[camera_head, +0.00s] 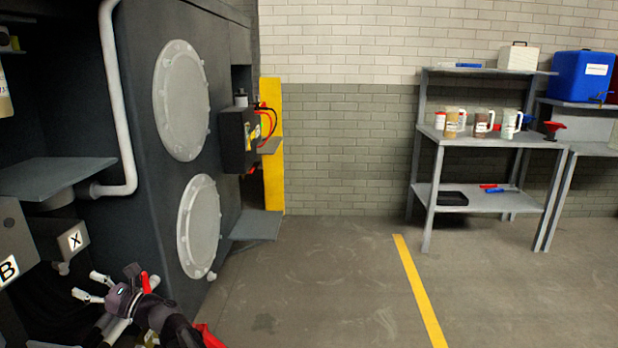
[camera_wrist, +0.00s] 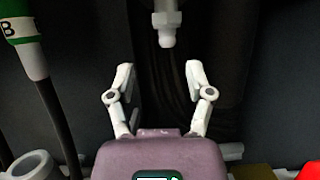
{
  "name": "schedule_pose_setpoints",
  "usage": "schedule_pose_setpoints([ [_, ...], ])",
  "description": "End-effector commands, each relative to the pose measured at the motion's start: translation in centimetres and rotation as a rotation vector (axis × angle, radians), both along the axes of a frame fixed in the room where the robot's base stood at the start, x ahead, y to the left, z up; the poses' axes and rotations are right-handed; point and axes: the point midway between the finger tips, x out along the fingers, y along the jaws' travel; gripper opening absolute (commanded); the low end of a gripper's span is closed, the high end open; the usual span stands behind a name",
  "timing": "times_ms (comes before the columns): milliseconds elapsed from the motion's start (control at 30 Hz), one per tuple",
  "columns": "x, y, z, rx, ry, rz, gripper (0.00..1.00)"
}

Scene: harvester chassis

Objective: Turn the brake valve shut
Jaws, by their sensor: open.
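My gripper (camera_head: 87,285) is at the lower left of the head view, its two pale fingers spread and empty, pointing toward the dark chassis. In the wrist view my gripper (camera_wrist: 160,78) is also open, with nothing between its fingers. A pale nozzle-like fitting (camera_wrist: 167,25) hangs ahead of the gap, apart from the fingers. A red part (camera_head: 146,283) shows right beside my gripper in the head view. A red piece (camera_wrist: 309,172) shows at the lower right corner of the wrist view. I cannot tell whether either is the brake valve's handle.
Boxes marked B (camera_head: 12,258) and X (camera_head: 72,243) sit at the left. The wrist view shows a green-banded part marked B (camera_wrist: 22,32) with a dark cable, and a pale ring (camera_wrist: 30,165). Shelves (camera_head: 485,138) stand far right. The floor (camera_head: 340,270) between is clear.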

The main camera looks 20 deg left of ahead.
Motion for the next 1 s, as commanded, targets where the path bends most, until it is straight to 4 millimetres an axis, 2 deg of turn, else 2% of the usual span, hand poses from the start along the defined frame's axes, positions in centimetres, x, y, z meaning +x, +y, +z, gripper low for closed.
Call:
schedule_pose_setpoints([
  [167,0.0,0.0,0.0,0.000,0.000,0.000,0.67],
  [533,2.3,-2.5,-1.2,-0.016,-0.125,-0.038,0.67],
  [833,5.6,-6.3,-3.2,-0.050,-0.316,-0.089,0.67],
  [1000,8.6,-10.3,-5.4,-0.095,-0.499,-0.128,0.67],
])
